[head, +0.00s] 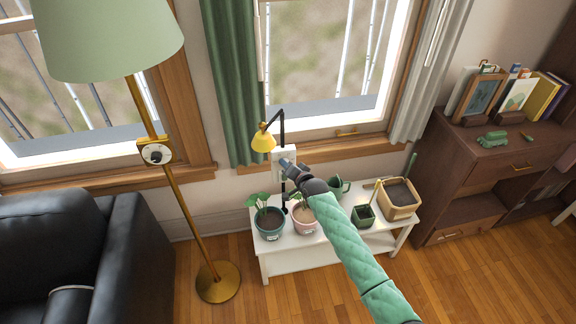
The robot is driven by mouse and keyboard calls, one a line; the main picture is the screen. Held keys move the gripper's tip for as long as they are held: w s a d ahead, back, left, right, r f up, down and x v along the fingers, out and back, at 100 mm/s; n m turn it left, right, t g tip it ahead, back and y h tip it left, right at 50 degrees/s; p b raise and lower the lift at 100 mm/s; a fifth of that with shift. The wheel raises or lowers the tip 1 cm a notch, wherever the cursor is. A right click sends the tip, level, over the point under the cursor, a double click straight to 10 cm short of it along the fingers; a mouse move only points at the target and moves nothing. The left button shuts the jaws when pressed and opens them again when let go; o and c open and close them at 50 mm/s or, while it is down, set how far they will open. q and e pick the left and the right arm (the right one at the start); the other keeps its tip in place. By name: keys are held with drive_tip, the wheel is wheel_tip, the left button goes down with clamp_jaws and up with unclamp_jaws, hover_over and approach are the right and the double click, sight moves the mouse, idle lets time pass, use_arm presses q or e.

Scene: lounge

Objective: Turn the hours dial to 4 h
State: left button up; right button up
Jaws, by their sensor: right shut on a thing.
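A white box (291,153) sits behind the white plant bench, at the black stem of the small yellow lamp. My right gripper (286,163) reaches up to the front of this box and is shut on its dial. The gripper hides the dial, so its pointer and hour marks cannot be read. Another white plate with a round black-and-white knob (155,153) is on the brass pole of the floor lamp, apart from my gripper. My left gripper is not in view.
The white bench (285,258) holds potted plants, including a teal pot (270,230) and a pink pot (304,222), plus a green watering can (341,186) and a wooden planter (399,203). The yellow lamp shade (263,140) hangs close left of my gripper. A black sofa stands at left.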

drive_tip(key=shift+f, duration=0.15)
drive_tip(key=o, duration=1)
drive_tip(key=shift+c, duration=0.2)
use_arm(q)
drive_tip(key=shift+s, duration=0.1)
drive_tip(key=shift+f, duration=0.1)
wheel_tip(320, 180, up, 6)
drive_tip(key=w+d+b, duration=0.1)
drive_tip(key=b, duration=0.1)
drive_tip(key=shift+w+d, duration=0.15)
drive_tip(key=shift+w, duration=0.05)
use_arm(e)
drive_tip(key=v, duration=0.8)
